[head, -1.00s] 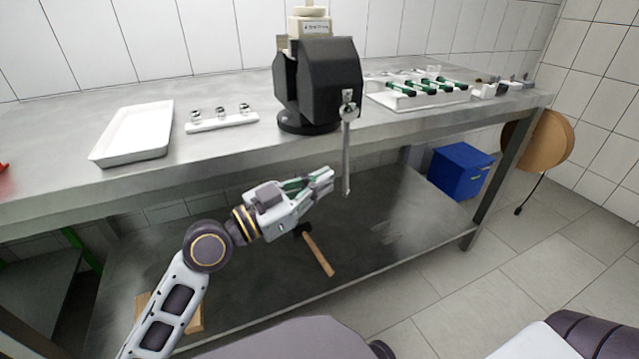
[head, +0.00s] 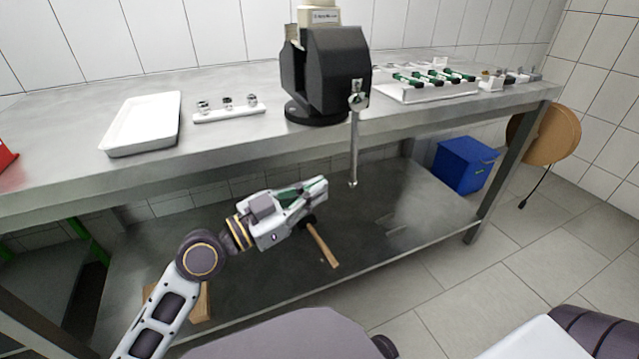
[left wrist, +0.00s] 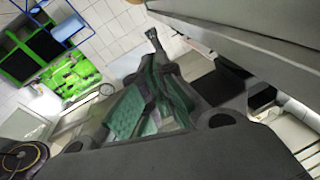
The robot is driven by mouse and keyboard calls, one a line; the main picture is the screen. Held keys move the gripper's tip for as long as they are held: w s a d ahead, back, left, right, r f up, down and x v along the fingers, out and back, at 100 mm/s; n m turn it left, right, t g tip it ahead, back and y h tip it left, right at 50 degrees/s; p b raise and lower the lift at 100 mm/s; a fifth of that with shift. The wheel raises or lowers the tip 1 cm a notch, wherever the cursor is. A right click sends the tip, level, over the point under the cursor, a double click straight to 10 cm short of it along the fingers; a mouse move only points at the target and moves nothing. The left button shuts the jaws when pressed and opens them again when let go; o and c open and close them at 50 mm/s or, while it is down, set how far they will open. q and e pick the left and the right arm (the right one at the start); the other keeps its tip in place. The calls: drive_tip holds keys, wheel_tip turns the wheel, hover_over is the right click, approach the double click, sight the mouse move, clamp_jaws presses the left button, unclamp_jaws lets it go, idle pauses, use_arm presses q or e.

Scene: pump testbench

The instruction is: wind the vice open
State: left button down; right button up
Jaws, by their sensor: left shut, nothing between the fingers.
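The black vice (head: 325,72) stands on the steel bench near its front edge, with a pale block in its top. Its metal handle bar (head: 354,145) hangs straight down from the screw head, past the bench edge. My left gripper (head: 322,187) is shut and empty, in front of the bench below the top's level. It lies a little left of the bar's lower end and points right, apart from it. In the left wrist view the green-padded fingers (left wrist: 150,95) show close together, near the bench edge. My right gripper is out of view.
The bench top (head: 240,140) overhangs a lower shelf with a hammer (head: 322,245). A blue bin (head: 465,165) stands right.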

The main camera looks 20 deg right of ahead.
use_arm(q)
drive_tip(key=s+a+f+b, duration=0.1)
drive_tip(key=a+f, duration=0.3)
drive_tip(key=shift+a+f, duration=0.15)
drive_tip(key=shift+f, duration=0.25)
drive_tip(key=shift+s, duration=0.15)
